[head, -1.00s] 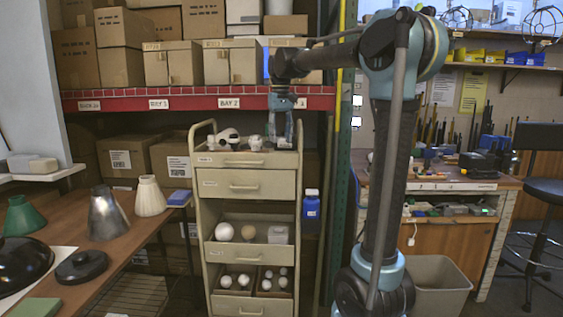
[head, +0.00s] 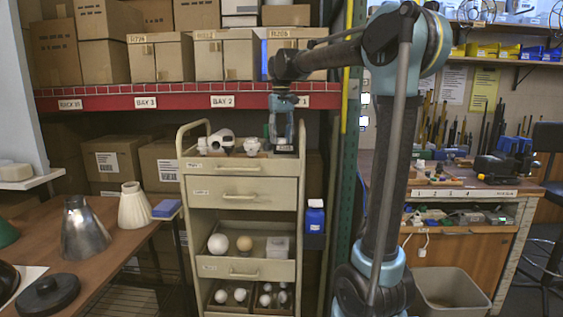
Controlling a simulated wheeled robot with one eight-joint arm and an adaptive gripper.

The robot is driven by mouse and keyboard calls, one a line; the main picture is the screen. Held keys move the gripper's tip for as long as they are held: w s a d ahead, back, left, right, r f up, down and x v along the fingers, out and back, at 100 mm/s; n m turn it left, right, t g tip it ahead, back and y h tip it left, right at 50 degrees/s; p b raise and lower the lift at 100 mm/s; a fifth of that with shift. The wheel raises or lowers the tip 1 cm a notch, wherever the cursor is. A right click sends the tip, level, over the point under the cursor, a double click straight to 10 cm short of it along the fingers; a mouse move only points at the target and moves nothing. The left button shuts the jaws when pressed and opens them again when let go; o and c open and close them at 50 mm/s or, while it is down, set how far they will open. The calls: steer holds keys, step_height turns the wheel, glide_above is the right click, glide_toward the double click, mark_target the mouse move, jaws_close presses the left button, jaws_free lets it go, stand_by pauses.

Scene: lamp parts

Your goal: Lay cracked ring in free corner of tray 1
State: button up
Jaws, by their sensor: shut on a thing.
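My gripper (head: 284,147) points down over the right part of the cart's top (head: 198,170). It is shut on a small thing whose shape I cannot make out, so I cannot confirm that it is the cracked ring. A dark patch with a pale lower edge shows at the fingertips. I cannot tell whether it touches the cart top. To the left, a white fitting (head: 253,148) and a larger white and dark part (head: 220,142) lie on the cart top. The tray labels are too small to read, so I cannot identify tray 1.
An open cart drawer (head: 215,268) holds a white ball, a tan ball and a clear box; more white balls lie below. A wooden table (head: 100,262) with lampshades stands left. The red shelf beam (head: 185,103) runs behind.

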steer(key=shift+f, duration=4)
steer(key=o, duration=0.8)
steer(key=shift+f, duration=0.1)
step_height(320, 180, up, 12)
steer(key=shift+r, duration=0.1)
